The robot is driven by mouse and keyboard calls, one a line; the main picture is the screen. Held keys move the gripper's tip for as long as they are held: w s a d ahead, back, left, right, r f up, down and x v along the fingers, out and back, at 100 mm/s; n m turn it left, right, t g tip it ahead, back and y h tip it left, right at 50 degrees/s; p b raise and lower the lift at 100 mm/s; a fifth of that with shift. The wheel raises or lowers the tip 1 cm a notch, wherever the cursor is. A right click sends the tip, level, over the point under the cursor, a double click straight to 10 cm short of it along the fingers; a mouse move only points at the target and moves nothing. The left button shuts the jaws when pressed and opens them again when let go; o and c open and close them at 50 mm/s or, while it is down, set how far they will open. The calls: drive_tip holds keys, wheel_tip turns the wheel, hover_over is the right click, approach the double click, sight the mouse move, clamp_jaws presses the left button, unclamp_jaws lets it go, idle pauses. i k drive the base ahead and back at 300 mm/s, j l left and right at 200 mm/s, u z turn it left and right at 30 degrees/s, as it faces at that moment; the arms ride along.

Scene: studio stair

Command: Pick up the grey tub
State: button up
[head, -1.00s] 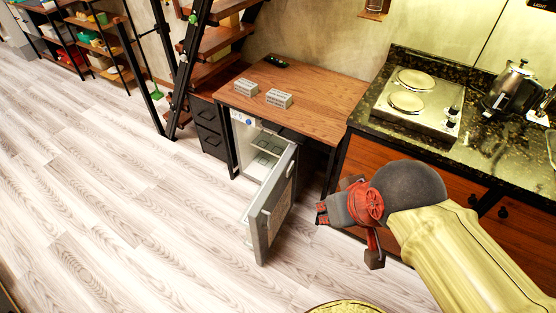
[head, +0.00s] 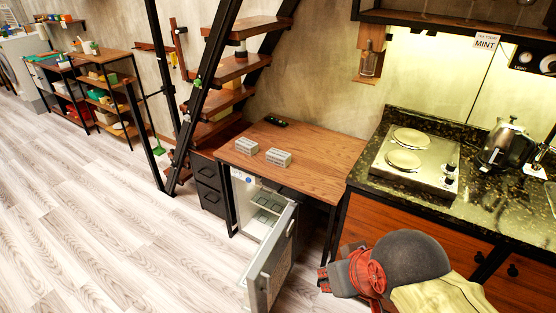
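Two small grey box-like things lie on the wooden table top, one on the left (head: 247,146) and one on the right (head: 278,157). They are too small to tell whether either is a tub. No other clear grey tub shows. My gripper (head: 323,279) is at the lower middle right, in front of the counter drawers and apart from both grey things. Nothing shows held in it. Its fingers are too small to tell whether they are open or shut.
Under the wooden table (head: 325,165), a small fridge stands open, its door (head: 270,268) swung out into the floor space. The counter (head: 480,203) with hotplate (head: 415,160) and kettle (head: 503,143) is right. Stairs (head: 240,68) stand behind. The floor (head: 110,220) at left is clear.

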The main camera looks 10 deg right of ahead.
sight(279, 158)
drive_tip(key=i+j+u, duration=0.15)
drive_tip(key=j, duration=0.2)
drive_tip(key=j+u, duration=0.1)
drive_tip(key=j, duration=0.2)
drive_tip(key=i+j+u, duration=0.3)
drive_tip(key=i+j, duration=0.15)
drive_tip(key=j, duration=0.15)
drive_tip(key=i+j+u, duration=0.65)
drive_tip(key=i, duration=0.45)
drive_tip(key=i+z, duration=0.4)
drive_tip(key=i+j+z, duration=0.1)
drive_tip(key=i+z, duration=0.3)
drive_tip(key=i+j+z, duration=0.2)
drive_tip(key=i+z, duration=0.2)
drive_tip(key=i+l+z, duration=0.15)
drive_tip(key=z, duration=0.25)
drive_tip(key=i+z, duration=0.4)
drive_tip(key=i+l+z, duration=0.1)
drive_tip(key=z, duration=0.3)
drive_tip(key=i+j+z, duration=0.1)
drive_tip(key=i+z, duration=0.15)
drive_tip(key=z, duration=0.15)
drive_tip(key=i+l+z, duration=0.1)
drive_tip(key=i, duration=0.3)
drive_tip(key=i+l, duration=0.1)
drive_tip(key=i, duration=0.3)
drive_tip(key=l+z, duration=0.05)
